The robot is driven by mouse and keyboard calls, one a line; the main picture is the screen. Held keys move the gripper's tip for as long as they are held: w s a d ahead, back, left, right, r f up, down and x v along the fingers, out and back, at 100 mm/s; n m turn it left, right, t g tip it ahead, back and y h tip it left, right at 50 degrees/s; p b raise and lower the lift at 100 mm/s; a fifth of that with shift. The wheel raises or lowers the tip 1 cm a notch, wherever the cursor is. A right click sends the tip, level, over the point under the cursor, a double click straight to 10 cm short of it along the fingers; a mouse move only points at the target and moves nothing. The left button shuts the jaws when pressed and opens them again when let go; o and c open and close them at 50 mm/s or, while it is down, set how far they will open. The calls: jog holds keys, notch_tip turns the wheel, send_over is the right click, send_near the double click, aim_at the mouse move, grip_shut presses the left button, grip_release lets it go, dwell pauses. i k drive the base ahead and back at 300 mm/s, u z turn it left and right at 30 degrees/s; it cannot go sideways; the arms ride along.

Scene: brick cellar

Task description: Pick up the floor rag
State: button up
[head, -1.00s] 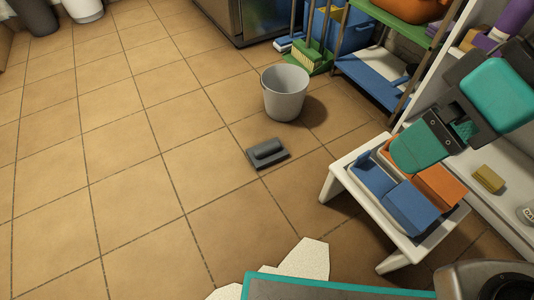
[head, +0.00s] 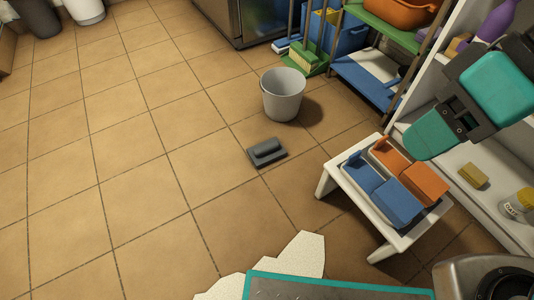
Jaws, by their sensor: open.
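A pale, speckled, flat sheet with an uneven outline, which looks like the floor rag (head: 300,258), lies on the tiles at the bottom of the head view. My own body hides its lower right part. My gripper (head: 431,137) is at the upper right, open, with teal fingers and nothing seen between them. It is well apart from the rag, above and to the right of the white stool (head: 385,250).
A grey bucket (head: 283,95) and a dark grey hand tool (head: 266,152) stand on the floor ahead. A white shelf (head: 505,215) with a yellow sponge (head: 474,175) is at the right. The tiled floor at left is clear.

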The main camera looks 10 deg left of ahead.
aim_at(262, 155)
jog(key=z, duration=0.1)
jog(key=k, duration=0.4)
jog(key=u, duration=1.25)
jog(key=i, duration=1.5)
jog(key=z, duration=0.55)
